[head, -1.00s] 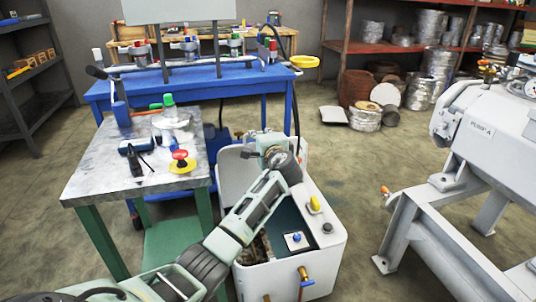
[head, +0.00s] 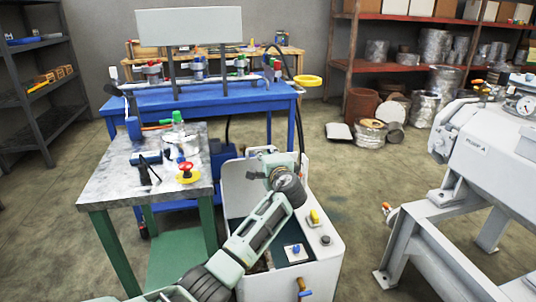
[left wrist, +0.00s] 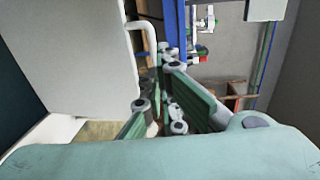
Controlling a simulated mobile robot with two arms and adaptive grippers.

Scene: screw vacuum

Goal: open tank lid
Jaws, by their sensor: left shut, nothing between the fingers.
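The white tank (head: 325,252) stands on the floor at the lower middle of the head view, its top partly open over a dark interior. Its white lid (head: 236,186) stands raised at the back left of the opening. The lid also fills the left of the left wrist view (left wrist: 80,60), with a pale bent handle (left wrist: 146,38) at its edge. My left gripper (head: 262,160) is shut and empty, close to the right side of the raised lid. Its fingers also show in the left wrist view (left wrist: 168,108). I cannot tell whether they touch the lid. My right gripper is not in view.
A metal-topped table (head: 110,190) with a red and yellow button (head: 187,173) stands left of the tank. A blue bench (head: 200,97) is behind. A grey machine (head: 480,150) stands at right. Floor between tank and machine is clear.

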